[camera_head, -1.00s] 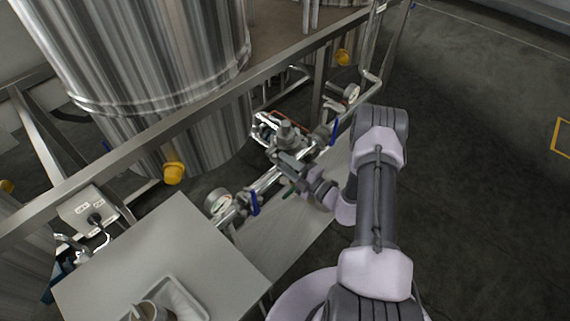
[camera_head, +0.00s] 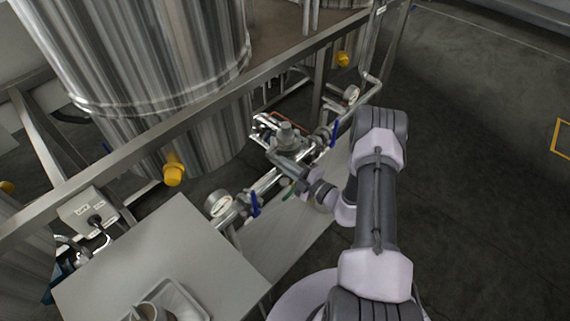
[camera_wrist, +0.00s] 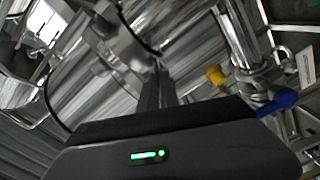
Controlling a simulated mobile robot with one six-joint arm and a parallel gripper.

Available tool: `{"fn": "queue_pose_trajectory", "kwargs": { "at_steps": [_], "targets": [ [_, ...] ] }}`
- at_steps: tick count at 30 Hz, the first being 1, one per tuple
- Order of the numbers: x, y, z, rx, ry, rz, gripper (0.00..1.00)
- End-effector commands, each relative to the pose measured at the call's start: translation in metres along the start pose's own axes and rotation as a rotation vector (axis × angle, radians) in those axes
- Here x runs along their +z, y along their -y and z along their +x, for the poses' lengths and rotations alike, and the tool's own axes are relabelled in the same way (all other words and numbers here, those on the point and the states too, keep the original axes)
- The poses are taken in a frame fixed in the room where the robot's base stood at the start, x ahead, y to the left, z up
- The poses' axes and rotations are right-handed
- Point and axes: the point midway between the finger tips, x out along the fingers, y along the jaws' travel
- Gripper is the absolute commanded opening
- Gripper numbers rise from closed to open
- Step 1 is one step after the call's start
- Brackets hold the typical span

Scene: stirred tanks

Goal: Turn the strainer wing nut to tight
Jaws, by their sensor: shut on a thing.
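The strainer (camera_head: 287,134) is a metal body in the pipe run in front of the large steel tank, in the head view. My gripper (camera_head: 277,158) reaches it from the lower right, with its jaws against the near side of the strainer. In the wrist view my gripper (camera_wrist: 155,88) shows its dark body along the bottom and its fingers pointing up at a shiny rounded metal surface. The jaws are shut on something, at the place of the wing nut. The wing nut itself is hidden by the fingers, so its angle cannot be read.
Blue valve levers (camera_head: 254,204) and (camera_head: 334,133) stand along the pipe on both sides of the strainer. A round gauge (camera_head: 219,204) is at the lower left. A grey table (camera_head: 150,250) with a tray (camera_head: 186,296) stands at front left. The floor at right is clear.

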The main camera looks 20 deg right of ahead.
Motion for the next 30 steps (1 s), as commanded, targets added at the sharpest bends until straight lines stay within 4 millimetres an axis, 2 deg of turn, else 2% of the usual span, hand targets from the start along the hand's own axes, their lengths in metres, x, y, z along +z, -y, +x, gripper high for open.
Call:
{"fn": "queue_pose_trajectory", "kwargs": {
  "at_steps": [30],
  "targets": [
    [0.0000,0.0005,-0.0002,0.000,0.001,0.906,0.00]
  ]
}}
